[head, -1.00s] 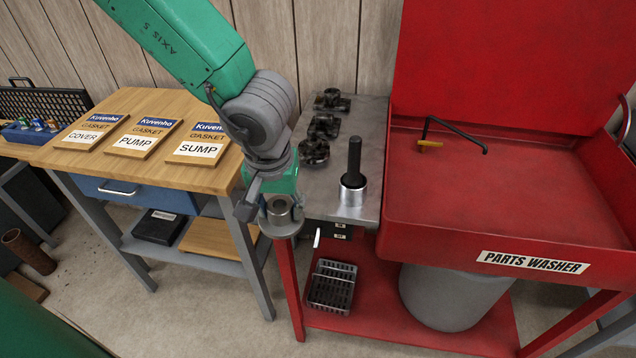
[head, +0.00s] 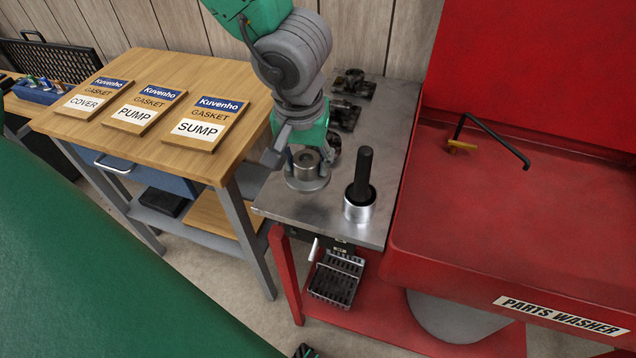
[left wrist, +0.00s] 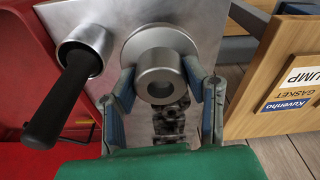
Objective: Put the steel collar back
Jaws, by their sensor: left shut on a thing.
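The steel collar (head: 307,160), a short grey ring with a bore and a wide round flange, is between the fingers of my left gripper (head: 305,158). In the left wrist view the collar (left wrist: 150,63) sits between both blue-grey fingers of the gripper (left wrist: 163,80), which is shut on it. Its flange shows behind it. The collar is upright over the left front part of the metal bench top (head: 315,213). I cannot tell whether the flange touches the bench.
A steel cup (head: 360,210) with a black handle (head: 364,168) stands close right of the collar. Dark parts (head: 353,85) line the back of the bench. The red parts washer (head: 490,230) is right. A wooden table (head: 165,135) with gasket boards (head: 213,122) is left.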

